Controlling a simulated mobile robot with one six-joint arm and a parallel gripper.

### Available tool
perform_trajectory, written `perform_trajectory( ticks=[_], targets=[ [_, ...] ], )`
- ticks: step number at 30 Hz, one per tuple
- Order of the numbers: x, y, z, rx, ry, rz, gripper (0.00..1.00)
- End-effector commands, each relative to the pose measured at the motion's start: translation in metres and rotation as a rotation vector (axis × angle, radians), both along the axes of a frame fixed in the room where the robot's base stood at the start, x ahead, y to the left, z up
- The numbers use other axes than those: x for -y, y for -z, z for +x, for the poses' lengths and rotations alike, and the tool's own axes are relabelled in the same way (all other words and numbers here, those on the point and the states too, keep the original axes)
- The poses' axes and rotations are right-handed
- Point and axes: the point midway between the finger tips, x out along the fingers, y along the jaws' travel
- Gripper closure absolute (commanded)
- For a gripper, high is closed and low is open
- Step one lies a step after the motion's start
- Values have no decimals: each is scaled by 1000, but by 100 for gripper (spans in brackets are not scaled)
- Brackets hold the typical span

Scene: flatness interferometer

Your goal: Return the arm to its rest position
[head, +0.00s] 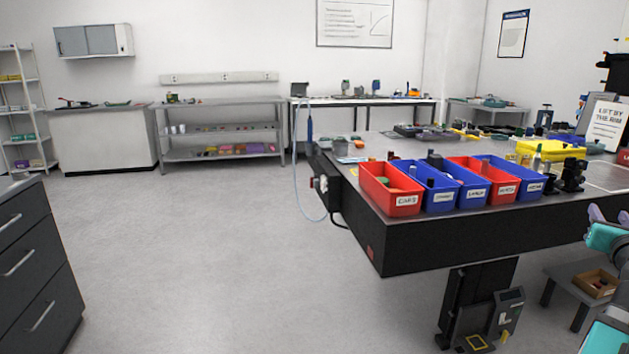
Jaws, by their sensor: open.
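My arm shows in part at the right edge of the head view, with teal and grey pieces cut off by the frame. My gripper (609,214) appears at its upper end as two pale lilac fingers, spread apart with nothing seen between them. It is in front of the right part of the dark work table (470,232), near its front edge in the picture. Whether it touches the table cannot be told. The rest of my arm is out of frame.
Red and blue labelled bins (397,188) line the table's near left edge. A yellow case (550,150) and a white sign (608,125) stand farther right. A low stool with a cardboard box (596,284) is under the right side. Open floor (200,260) lies left, beside a drawer cabinet (35,265).

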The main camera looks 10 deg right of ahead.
Motion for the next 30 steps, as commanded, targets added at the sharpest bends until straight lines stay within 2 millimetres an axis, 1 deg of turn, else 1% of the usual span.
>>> perform_trajectory(
  ticks=[8, 14, 17, 21, 23, 26, 30],
  targets=[
    [-6, 17, 26, 103, -26, 68, 59],
    [-15, 37, 54, 215, -51, 153, 59],
    [-22, 54, 73, 294, -63, 223, 59],
    [-33, 83, 99, 413, -67, 340, 59],
    [-38, 97, 110, 460, -64, 391, 59],
    [-47, 122, 126, 534, -53, 481, 59],
    [-61, 161, 145, 629, -23, 613, 59]
  ],
)
